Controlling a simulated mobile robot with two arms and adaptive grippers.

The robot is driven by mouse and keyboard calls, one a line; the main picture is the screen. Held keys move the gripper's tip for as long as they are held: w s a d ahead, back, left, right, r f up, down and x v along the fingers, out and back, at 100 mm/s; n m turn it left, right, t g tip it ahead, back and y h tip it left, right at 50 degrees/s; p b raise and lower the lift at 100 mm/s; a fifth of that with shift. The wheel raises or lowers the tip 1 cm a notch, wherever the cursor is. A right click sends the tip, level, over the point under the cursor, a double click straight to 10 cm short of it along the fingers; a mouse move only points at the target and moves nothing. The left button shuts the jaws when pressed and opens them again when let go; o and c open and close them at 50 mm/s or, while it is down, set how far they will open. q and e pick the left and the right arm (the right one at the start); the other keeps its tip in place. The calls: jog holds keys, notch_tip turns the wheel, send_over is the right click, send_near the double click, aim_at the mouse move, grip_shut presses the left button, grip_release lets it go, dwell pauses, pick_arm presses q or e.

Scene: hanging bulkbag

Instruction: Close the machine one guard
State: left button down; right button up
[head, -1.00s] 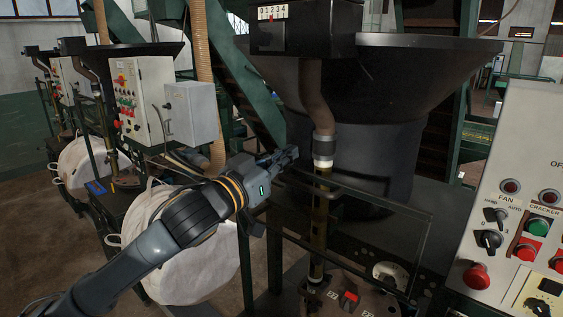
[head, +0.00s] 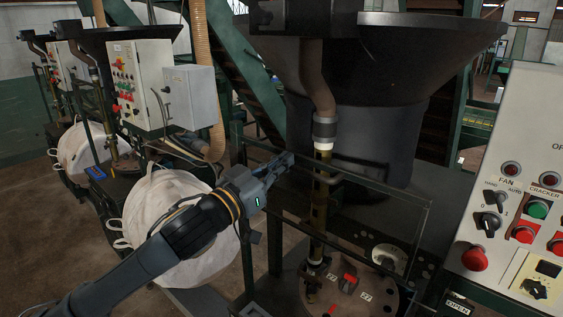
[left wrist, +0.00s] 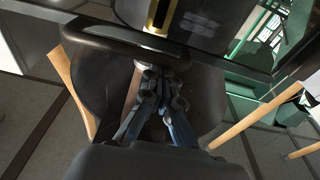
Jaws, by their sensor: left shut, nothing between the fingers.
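The machine one guard appears to be the clear panel in a dark green frame (head: 428,235), standing in front of the filling pipe and hopper. A dark bar like a handle (head: 345,178) runs along its upper part. My left gripper (head: 289,160) is shut and empty at the upper left of this panel, close to the bar's left end. In the left wrist view the closed fingertips (left wrist: 160,72) lie just below a thick black bar (left wrist: 120,38); I cannot tell whether they touch it. My right gripper is not in view.
A control panel with buttons and switches (head: 515,190) stands at the right. The vertical filling pipe (head: 321,190) stands just behind the panel.

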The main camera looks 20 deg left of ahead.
pick_arm(q)
jog(key=b, duration=1.1)
send_near(297, 218)
jog(key=x, duration=0.4)
jog(key=shift+w, duration=0.1)
notch_tip(297, 218, down, 22)
jog(key=b, duration=1.1)
jog(key=shift+f, duration=0.2)
jog(key=shift+r, duration=0.1)
